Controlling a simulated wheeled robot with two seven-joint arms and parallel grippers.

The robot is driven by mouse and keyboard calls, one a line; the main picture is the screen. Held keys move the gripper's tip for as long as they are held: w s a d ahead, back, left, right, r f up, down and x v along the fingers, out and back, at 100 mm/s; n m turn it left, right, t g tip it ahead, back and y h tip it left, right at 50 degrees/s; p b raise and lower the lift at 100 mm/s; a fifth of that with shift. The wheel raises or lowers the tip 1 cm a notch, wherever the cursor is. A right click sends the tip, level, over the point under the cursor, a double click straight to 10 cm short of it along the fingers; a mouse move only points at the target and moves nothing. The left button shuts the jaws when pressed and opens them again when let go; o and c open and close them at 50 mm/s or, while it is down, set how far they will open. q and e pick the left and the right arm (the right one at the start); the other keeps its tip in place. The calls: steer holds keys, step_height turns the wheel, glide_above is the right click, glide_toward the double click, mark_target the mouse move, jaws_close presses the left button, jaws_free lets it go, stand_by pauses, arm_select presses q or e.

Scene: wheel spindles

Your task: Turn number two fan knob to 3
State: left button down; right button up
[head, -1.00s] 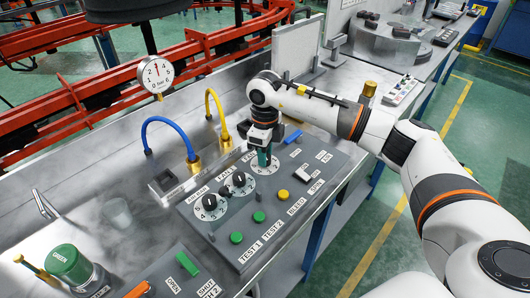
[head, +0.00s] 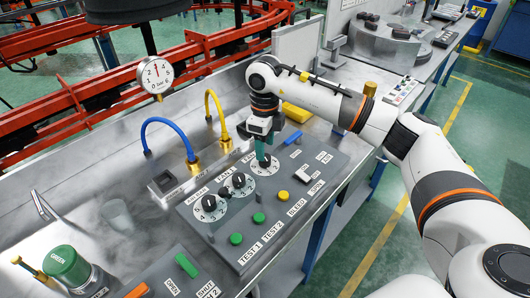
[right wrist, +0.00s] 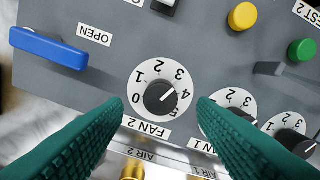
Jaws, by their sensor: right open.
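The knob also shows in the head view (head: 265,161), just under the fingertips. My right gripper (head: 262,158) is above the dial, pointing down. In the right wrist view its green fingers (right wrist: 160,105) are spread apart on either side of the knob, with nothing between them and apart from it. My left gripper is out of view.
Two more black knobs, FAN 1 (head: 239,180) and another (head: 209,202), sit beside it on the grey panel. Green and yellow buttons, small levers and a blue handle (right wrist: 48,48) are close by. Yellow and blue hoses (head: 166,120) rise behind the panel.

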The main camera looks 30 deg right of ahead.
step_height(320, 180, up, 9)
steer(key=shift+f+b, duration=0.15)
steer(key=shift+b, duration=0.25)
